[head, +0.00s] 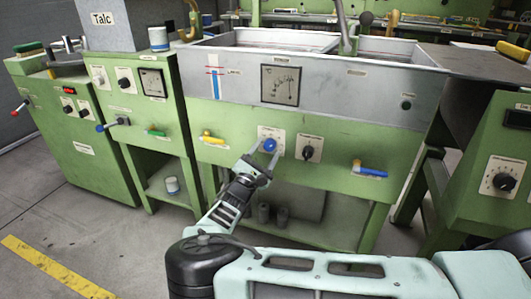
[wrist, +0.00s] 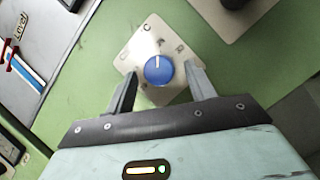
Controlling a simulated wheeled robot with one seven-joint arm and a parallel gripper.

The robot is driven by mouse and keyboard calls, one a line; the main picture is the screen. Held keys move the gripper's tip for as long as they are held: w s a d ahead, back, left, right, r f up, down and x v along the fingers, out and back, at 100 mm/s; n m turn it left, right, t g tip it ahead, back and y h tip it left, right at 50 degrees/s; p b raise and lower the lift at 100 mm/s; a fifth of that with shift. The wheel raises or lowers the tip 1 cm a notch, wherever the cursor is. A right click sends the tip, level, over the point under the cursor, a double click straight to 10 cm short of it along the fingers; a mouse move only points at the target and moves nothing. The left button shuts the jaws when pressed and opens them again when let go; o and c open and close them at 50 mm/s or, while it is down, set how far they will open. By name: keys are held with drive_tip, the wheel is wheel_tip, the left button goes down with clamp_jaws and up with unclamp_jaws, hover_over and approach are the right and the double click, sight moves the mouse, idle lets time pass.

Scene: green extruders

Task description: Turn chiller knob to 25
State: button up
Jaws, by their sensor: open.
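A round blue knob (head: 270,145) sits on a pale square plate on the green front panel below the grey sink. In the wrist view the blue knob (wrist: 159,70) has a white pointer mark toward the top of the picture. Letters on its plate (wrist: 137,52) are only partly legible. My gripper (head: 264,152) is open in front of the knob, and in the wrist view its two fingers (wrist: 160,82) stand on either side of it with gaps. I cannot tell whether this knob is the chiller knob.
A black knob (head: 308,152) on its own plate is just to the right. Yellow (head: 211,138) and blue-and-yellow (head: 370,170) valve handles stick out on both sides. A dial gauge (head: 280,85) is above. Another black knob (head: 503,181) is on the right machine.

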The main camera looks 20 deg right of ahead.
drive_tip(key=v, duration=1.7)
drive_tip(key=shift+a+p, duration=0.15)
drive_tip(key=shift+p, duration=0.3)
drive_tip(key=shift+s, duration=0.1)
